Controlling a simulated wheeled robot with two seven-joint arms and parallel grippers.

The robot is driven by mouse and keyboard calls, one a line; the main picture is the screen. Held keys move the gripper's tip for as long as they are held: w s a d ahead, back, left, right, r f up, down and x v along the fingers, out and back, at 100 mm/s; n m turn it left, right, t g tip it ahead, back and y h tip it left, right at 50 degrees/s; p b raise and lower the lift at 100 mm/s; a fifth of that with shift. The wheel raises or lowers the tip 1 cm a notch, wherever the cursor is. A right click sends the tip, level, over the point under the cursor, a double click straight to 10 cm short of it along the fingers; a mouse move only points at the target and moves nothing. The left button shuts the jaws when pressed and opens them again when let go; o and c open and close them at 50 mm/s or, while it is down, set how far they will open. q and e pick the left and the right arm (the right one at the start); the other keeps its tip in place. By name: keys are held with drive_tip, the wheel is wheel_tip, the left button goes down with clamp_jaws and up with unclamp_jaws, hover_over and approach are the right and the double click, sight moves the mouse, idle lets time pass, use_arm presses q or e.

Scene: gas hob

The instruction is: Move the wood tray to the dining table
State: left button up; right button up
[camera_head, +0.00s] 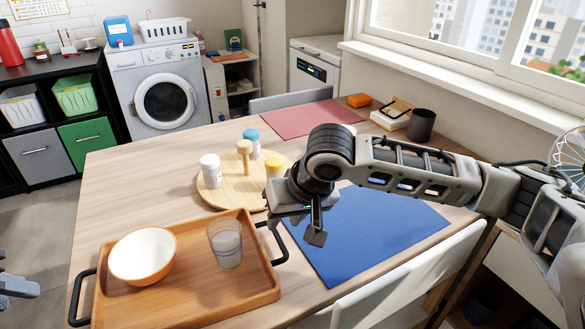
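The wood tray (190,297) lies on the front left of the dining table (130,172), with a black handle at each end. A white and orange bowl (143,255) and a clear glass (225,245) stand on it. My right gripper (295,226) hangs just beside and above the tray's right handle (280,245); its fingers look apart, with nothing seen between them. Whether it touches the handle is unclear. Part of my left gripper (20,286) shows at the left edge, away from the tray; its fingers are not clear.
A round wooden board (213,200) with several small jars and a wooden mill stands behind the tray. A blue placemat (375,235) lies to the right and a red one (310,118) at the back. White chairs (410,275) stand at the table's sides.

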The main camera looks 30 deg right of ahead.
drive_tip(key=a+v, duration=0.1)
drive_tip(key=v, duration=0.5)
drive_tip(key=shift+d+r, duration=0.25)
drive_tip(key=shift+d, duration=0.25)
drive_tip(key=shift+s, duration=0.15)
